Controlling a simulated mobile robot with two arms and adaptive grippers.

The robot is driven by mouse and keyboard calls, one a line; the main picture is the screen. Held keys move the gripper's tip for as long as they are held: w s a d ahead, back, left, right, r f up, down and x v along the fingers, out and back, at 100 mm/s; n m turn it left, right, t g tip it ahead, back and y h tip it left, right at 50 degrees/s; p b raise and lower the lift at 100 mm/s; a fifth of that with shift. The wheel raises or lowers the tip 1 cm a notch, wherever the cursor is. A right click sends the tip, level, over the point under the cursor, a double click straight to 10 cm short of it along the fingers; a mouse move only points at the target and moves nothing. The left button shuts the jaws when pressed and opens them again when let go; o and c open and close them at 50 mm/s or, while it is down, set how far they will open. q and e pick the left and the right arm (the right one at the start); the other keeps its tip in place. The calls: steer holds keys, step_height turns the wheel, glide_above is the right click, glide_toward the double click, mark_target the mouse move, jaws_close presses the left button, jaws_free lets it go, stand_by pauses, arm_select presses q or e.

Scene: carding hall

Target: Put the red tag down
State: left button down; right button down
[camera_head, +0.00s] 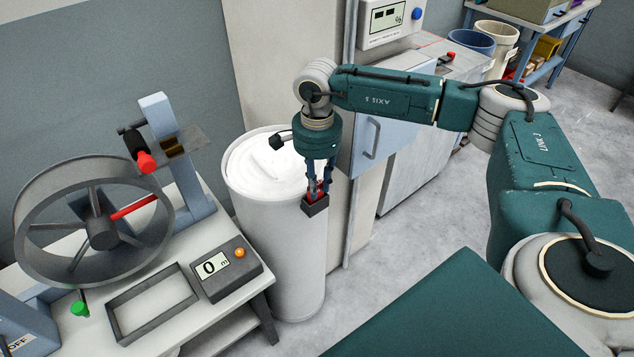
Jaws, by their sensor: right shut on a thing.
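My right gripper (318,190) points down in front of the tall white can (285,255), near the right side of its rim. It is shut on the red tag (317,187), of which only a small red part shows between the fingers. A dark block at the fingertips hides the tag's lower part. The tag is held in the air, clear of the table and floor. My left gripper is not in view.
At left a white table (165,325) bears a large grey reel (50,235), a counter box (226,268) reading 0 and an empty grey frame (150,302). A pillar and a light-blue cabinet (385,140) stand behind my right arm. Bins (472,42) and a blue bench are at the back right. Grey floor is open between.

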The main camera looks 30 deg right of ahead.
steer(key=c, duration=1.5)
jaws_free()
steer(key=shift+f, duration=0.1)
steer(key=shift+c, duration=0.2)
steer(key=shift+r, duration=0.65)
step_height(320, 180, up, 11)
steer(key=b, duration=0.2)
steer(key=shift+b, duration=0.4)
